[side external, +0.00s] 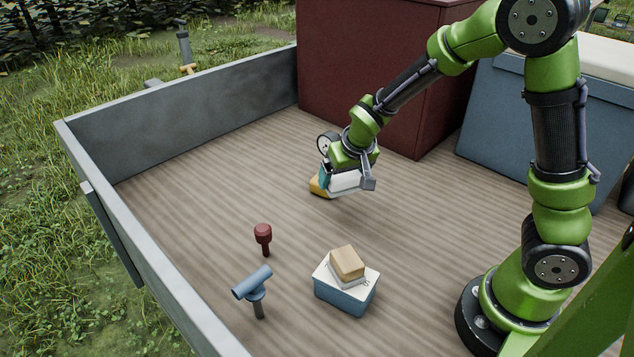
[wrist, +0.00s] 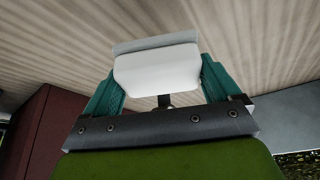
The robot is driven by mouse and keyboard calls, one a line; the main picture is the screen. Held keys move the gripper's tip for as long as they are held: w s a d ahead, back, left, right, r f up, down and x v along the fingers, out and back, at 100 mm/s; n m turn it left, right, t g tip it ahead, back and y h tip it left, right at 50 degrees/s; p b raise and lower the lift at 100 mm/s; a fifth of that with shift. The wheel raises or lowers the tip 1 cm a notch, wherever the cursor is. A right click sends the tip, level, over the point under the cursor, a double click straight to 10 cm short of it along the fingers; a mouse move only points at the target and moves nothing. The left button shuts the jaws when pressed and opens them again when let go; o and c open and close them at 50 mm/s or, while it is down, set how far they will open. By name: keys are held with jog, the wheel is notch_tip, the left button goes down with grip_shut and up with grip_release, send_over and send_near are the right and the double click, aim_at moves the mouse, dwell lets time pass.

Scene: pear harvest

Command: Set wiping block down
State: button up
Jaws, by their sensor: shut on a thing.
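My gripper (side external: 346,181) is low over the middle of the wooden bed, near the dark red box. It is shut on a white block, the wiping block (side external: 345,183), with a finger on each side. In the wrist view the wiping block (wrist: 157,70) sits between the teal fingers of my gripper (wrist: 158,76), with a grey layer along its far edge. A yellow-orange piece (side external: 317,187) shows just left of the gripper, partly hidden; I cannot tell whether it touches the block. Whether the block touches the bed is unclear.
A blue box with a white top (side external: 345,292) bears a tan block (side external: 347,262) in front. A dark red knobbed peg (side external: 263,237) and a blue T-shaped tool (side external: 252,285) stand left of it. A dark red box (side external: 385,80) and grey walls (side external: 200,105) bound the bed. Left-middle boards are clear.

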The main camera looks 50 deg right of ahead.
jog(key=s+d+m, duration=0.1)
jog(key=s+d, duration=0.1)
jog(key=d, duration=0.2)
jog(key=s+d+f+m+h, duration=0.1)
jog(key=s+d, duration=0.1)
jog(key=d, duration=0.2)
jog(key=s+d+f+m+g, duration=0.1)
jog(key=s+d+m, duration=0.1)
jog(key=d, duration=0.2)
jog(key=shift+d+f, duration=0.2)
jog(key=shift+f, duration=2.05)
jog(key=shift+f, duration=0.15)
jog(key=o, duration=0.8)
